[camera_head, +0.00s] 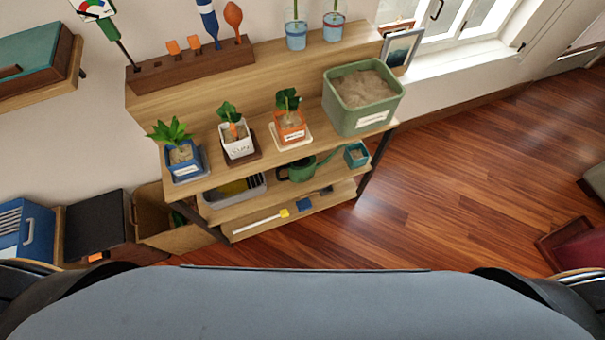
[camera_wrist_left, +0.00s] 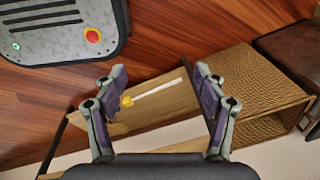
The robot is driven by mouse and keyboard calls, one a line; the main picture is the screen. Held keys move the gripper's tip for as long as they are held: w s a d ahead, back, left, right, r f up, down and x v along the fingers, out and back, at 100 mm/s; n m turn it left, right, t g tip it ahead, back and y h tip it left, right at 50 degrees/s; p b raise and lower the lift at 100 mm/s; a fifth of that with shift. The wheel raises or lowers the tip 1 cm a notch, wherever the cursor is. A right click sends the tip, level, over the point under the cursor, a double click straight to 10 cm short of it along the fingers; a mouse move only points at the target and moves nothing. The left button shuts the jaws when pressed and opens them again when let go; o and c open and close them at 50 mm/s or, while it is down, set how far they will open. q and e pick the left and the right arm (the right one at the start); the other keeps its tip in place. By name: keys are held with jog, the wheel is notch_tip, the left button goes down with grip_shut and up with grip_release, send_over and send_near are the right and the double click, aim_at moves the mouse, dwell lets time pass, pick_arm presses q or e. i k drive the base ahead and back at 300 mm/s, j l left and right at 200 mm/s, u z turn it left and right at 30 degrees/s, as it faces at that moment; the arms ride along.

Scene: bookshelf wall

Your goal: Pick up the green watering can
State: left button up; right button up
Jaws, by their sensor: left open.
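The green watering can (camera_head: 299,171) stands on the middle shelf of the wooden plant stand in the head view. It sits right of centre, between a grey tray and a small teal pot, partly under the upper shelf. My left gripper (camera_wrist_left: 156,80) shows only in the left wrist view, open and empty, its two fingers wide apart. The watering can is not visible in that view, so its distance from the gripper cannot be told. My right gripper is not in view.
The stand's top shelf (camera_head: 213,176) holds potted plants and a green sand bin (camera_head: 362,99). A grey tray (camera_head: 235,190) and teal pot (camera_head: 356,154) flank the can. A yellow-white tool (camera_head: 260,222) lies below. A wicker basket (camera_wrist_left: 256,92) stands beside it.

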aim_at(301, 170)
jog(key=i+l+u, duration=0.1)
jog(key=u, duration=0.35)
jog(key=l+u, duration=0.6)
jog(key=l, duration=0.75)
jog(key=l+u, duration=0.15)
jog(key=l, duration=0.75)
jog(key=l+u, duration=0.15)
jog(key=l, duration=0.7)
jog(key=k+l+u, duration=0.15)
jog(key=l, duration=0.75)
jog(key=i, duration=0.05)
